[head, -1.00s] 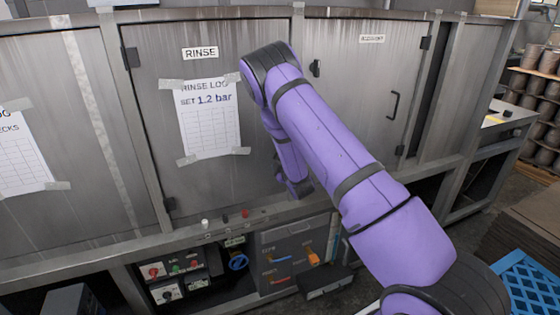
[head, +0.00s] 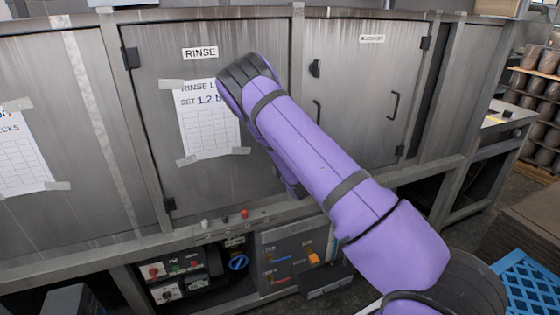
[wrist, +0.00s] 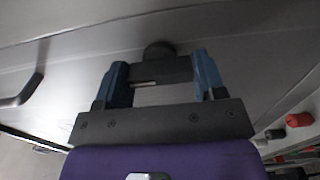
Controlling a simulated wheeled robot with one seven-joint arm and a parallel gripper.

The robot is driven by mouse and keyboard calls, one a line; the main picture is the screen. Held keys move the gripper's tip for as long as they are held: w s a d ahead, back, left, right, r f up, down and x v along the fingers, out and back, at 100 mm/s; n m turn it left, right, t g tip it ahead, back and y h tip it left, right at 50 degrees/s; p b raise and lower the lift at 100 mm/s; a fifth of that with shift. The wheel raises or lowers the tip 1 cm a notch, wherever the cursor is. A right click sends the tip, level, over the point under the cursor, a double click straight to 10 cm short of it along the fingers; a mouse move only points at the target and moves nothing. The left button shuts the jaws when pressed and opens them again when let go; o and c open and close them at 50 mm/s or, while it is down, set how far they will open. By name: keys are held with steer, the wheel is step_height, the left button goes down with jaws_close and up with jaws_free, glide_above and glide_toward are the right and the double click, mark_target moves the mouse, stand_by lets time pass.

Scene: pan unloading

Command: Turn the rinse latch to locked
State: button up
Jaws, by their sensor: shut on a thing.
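The RINSE door (head: 160,100) is shut in the head view, with its label (head: 200,53) near the top. My arm hides its latch there, and my gripper is hidden too. In the wrist view my gripper (wrist: 160,72) has its two blue fingers on either side of the dark rinse latch (wrist: 158,70), shut on it. The latch's round hub (wrist: 160,49) shows just beyond the fingers, against the grey door. The latch's bar spans the gap between the fingers. Any locked or unlocked mark is not visible.
A paper log sheet (head: 207,130) is taped on the RINSE door. The neighbouring door has its own dark latch (head: 315,68) and handle (head: 393,105). Small buttons (head: 245,213) line the ledge below; in the wrist view a red one (wrist: 298,120) is at right.

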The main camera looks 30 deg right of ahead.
steer(key=o, duration=0.6)
steer(key=shift+o, duration=0.2)
steer(key=s+a, duration=0.1)
steer(key=s, duration=0.9)
steer(key=shift+s, duration=0.35)
